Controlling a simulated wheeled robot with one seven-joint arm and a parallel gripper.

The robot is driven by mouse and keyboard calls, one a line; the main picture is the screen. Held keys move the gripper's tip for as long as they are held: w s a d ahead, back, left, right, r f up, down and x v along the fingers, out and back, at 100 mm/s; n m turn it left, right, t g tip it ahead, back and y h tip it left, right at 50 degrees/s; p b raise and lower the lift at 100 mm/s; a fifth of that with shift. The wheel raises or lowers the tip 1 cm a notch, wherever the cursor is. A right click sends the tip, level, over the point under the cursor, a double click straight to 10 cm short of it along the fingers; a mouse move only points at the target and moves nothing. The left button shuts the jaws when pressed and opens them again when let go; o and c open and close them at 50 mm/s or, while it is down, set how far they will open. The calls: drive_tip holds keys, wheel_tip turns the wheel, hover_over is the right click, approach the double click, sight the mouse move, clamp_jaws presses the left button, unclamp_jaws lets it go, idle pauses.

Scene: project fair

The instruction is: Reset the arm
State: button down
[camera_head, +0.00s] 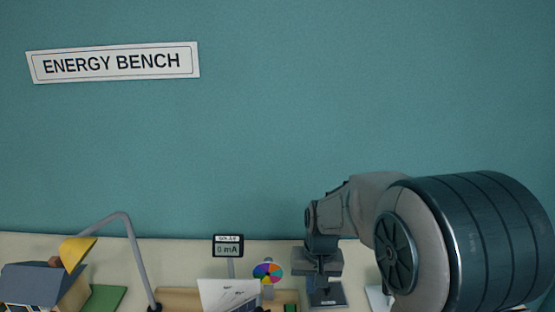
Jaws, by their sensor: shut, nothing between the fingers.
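My arm (455,245) reaches in from the right side of the view and bends down toward the bench. My gripper (320,284) hangs at its end, pointing down, with its fingers shut and nothing held. It is in front of or above a small dark plate (335,298) on the bench; I cannot tell whether they touch.
The pale bench (185,262) runs along the teal wall. A meter reading 0 mA (228,246), a colour wheel (267,272), a white card (228,295), a yellow-shaded lamp (77,252) and a model house (40,285) stand left of my gripper. The wall above is clear except for a sign.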

drive_tip(key=s+d+r+t, duration=0.1)
drive_tip(key=s+d+r, duration=0.2)
drive_tip(key=s, duration=0.6)
drive_tip(key=s+d+r+t+b, duration=0.1)
drive_tip(key=s+d+r, duration=0.2)
drive_tip(key=s, duration=0.6)
drive_tip(key=shift+s+d+r+t+h, duration=0.3)
drive_tip(key=shift+s+d+r+h, duration=0.1)
drive_tip(key=shift+r, duration=0.4)
